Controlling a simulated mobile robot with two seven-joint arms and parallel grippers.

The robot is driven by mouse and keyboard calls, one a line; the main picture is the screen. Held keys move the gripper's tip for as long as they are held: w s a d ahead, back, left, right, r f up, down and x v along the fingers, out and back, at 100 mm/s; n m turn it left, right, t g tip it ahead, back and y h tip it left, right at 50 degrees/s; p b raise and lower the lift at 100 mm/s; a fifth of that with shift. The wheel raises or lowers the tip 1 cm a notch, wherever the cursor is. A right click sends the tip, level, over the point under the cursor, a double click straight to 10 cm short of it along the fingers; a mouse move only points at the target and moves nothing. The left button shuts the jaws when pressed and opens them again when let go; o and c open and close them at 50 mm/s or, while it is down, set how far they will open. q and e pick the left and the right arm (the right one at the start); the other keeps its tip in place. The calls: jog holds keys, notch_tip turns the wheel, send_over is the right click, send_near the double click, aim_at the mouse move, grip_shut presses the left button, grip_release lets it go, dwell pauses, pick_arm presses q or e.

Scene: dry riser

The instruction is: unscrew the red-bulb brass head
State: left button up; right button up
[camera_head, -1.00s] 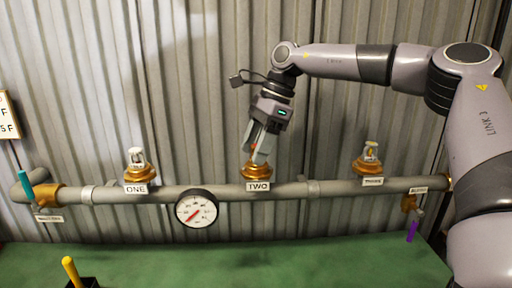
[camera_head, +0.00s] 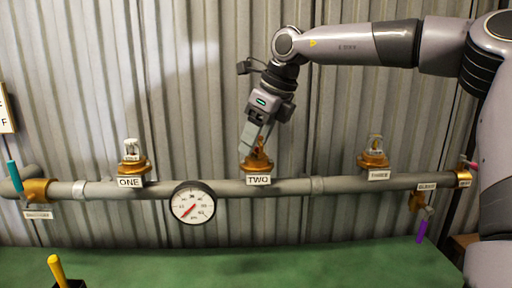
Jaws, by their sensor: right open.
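The brass head at the label TWO (camera_head: 260,165) stands upright on the grey pipe. A small orange-red spot shows in its upper part, partly hidden by the fingers. My right gripper (camera_head: 254,138) comes down from above, tilted, with its open fingers at the top of this head. I cannot tell whether they touch it. Another brass head with a pale top stands at ONE (camera_head: 133,162), and one stands at THREE (camera_head: 374,155); their bulb colours are too small to tell. My left gripper is out of view.
The grey pipe (camera_head: 225,188) runs across a corrugated wall. A round gauge (camera_head: 193,202) hangs below it. A teal-handled valve (camera_head: 16,178) is at the left and a purple-handled valve (camera_head: 422,230) at the right. A yellow handle (camera_head: 57,270) rises over the green bench (camera_head: 250,268).

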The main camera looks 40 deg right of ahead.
jog(key=shift+m, duration=0.5)
jog(key=shift+f+m+h+b, duration=0.15)
jog(key=shift+m+h+b, duration=0.45)
jog(key=shift+m+b, duration=0.4)
jog(key=shift+m+h+b, duration=0.4)
jog(key=shift+m+h, duration=0.1)
jog(key=shift+m, duration=1.4)
grip_shut()
jog(key=n+p, duration=0.2)
jog(key=n+y+p, duration=0.1)
jog(key=n+p, duration=0.1)
jog(key=p, duration=0.1)
jog(key=shift+r+n+y, duration=0.3)
jog(key=shift+r+n, duration=0.1)
jog(key=shift+n, duration=0.3)
jog(key=shift+f, duration=0.25)
